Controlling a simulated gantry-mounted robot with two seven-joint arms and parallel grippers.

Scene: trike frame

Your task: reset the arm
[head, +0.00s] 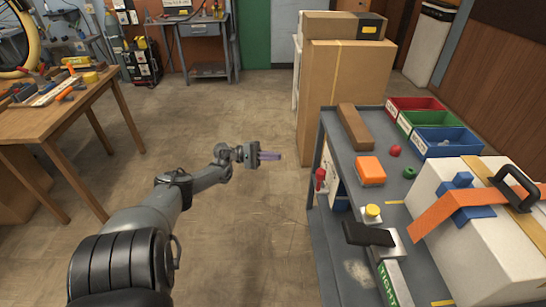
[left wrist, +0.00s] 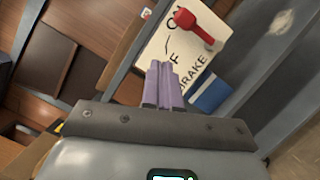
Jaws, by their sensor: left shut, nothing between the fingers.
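My left gripper (head: 270,156) is held out over the open floor, left of the grey workbench (head: 311,170), and points right toward it. Its purple fingers are shut with nothing between them. They also show in the left wrist view (left wrist: 163,85), in front of a white panel (left wrist: 180,45) with the word BRAKE and a red-knobbed lever (left wrist: 195,27). The red lever (head: 320,180) shows in the head view on the bench's left side, apart from the fingers. My right gripper is in neither view.
On the bench are red (head: 415,103), green (head: 427,117) and blue bins (head: 447,142), an orange block (head: 370,171), a yellow button (head: 372,211) and a large white box (head: 480,250). A wooden table (head: 75,112) with tools stands left. The floor between is clear.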

